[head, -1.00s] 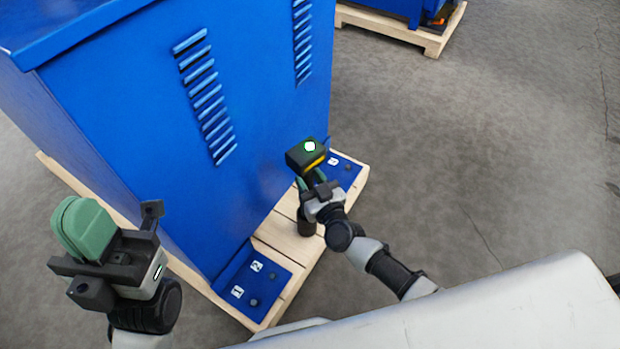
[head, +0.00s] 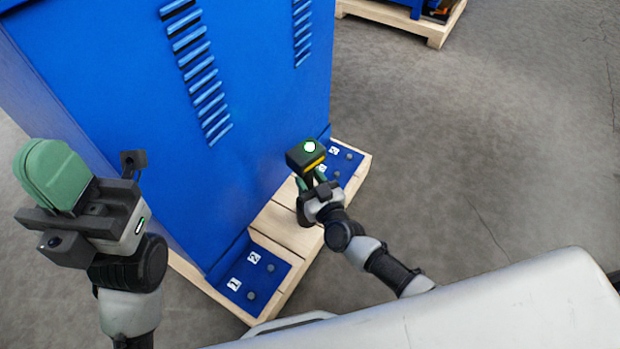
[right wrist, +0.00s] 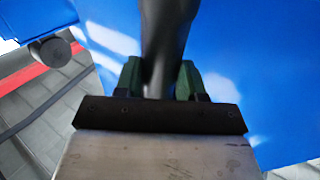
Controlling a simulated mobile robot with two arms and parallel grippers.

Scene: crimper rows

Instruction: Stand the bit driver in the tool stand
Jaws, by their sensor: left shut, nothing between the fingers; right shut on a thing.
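The bit driver (head: 306,156) has a black and yellow head with a green-white light. My right gripper (head: 313,184) is shut on its dark handle, which also shows in the right wrist view (right wrist: 166,45) between green fingers. The driver is held head up in front of the blue cabinet, above the pallet's front edge in the picture; its height over it is unclear. My left gripper (head: 52,175) is shut and empty, with green fingers, at the far left. I cannot pick out a tool stand in either view.
The tall blue cabinet (head: 230,170) stands on a wooden pallet (head: 275,232). Blue plates with numbered labels and round knobs lie on the pallet at the near left (head: 243,280) and far right (head: 345,168). The grey floor (head: 480,130) at right is clear.

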